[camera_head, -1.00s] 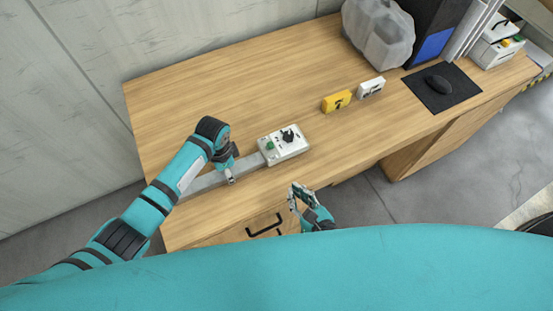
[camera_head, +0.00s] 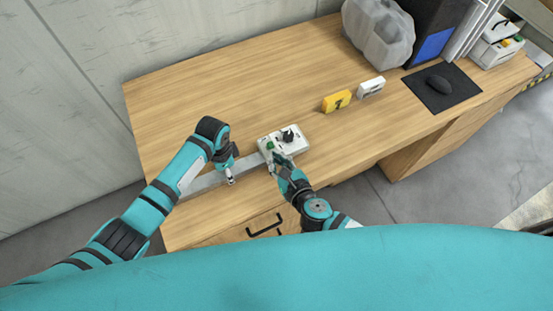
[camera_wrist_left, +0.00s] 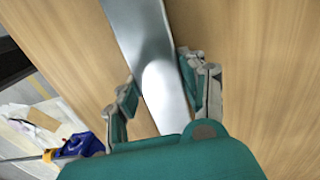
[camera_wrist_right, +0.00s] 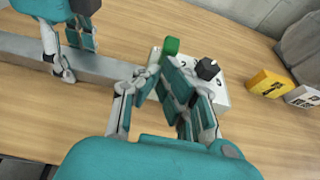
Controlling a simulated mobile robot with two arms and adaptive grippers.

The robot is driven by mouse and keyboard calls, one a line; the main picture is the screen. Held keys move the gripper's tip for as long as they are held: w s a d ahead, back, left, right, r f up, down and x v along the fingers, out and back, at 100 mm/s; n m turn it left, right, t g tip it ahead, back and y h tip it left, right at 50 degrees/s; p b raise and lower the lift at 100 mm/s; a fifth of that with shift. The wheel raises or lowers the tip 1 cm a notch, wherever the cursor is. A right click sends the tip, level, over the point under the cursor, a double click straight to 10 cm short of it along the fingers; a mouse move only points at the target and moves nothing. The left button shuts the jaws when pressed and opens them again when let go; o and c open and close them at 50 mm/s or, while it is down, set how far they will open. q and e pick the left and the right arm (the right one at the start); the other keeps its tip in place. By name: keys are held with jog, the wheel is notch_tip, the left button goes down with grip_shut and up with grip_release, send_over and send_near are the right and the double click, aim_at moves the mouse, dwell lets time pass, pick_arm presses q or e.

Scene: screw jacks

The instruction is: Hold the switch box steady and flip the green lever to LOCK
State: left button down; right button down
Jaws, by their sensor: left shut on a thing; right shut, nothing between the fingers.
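The white switch box (camera_head: 299,149) sits on the desk at the end of a grey metal bar (camera_head: 251,164). Its green lever (camera_head: 270,146) is on the left part of the top; it also stands up in the right wrist view (camera_wrist_right: 170,46). A black knob (camera_wrist_right: 207,68) is on the same face. My left gripper (camera_head: 230,179) is shut on the metal bar, left of the box; the bar runs between its fingers in the left wrist view (camera_wrist_left: 158,78). My right gripper (camera_head: 277,160) is shut and empty at the box's near side, close to the lever; contact is unclear.
A yellow block (camera_head: 336,101) and a white block (camera_head: 370,87) stand right of the box. The desk (camera_head: 220,95) behind the box is clear.

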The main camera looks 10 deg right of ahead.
aim_at(270, 145)
jog(key=shift+w+a+r, duration=0.1)
jog(key=shift+w+r, duration=0.2)
jog(key=shift+r, duration=0.25)
dwell(0.4)
jog(key=shift+w+a+r, duration=0.2)
jog(key=shift+w+r, duration=0.4)
jog(key=shift+r, duration=0.1)
jog(key=shift+w+a+r, duration=0.2)
jog(key=shift+w+r, duration=0.1)
jog(key=shift+w, duration=0.25)
jog(key=shift+w+a+r, duration=0.15)
jog(key=shift+w+r, duration=0.15)
jog(key=shift+w, duration=0.3)
jog(key=shift+r, duration=0.1)
jog(key=shift+r, duration=0.7)
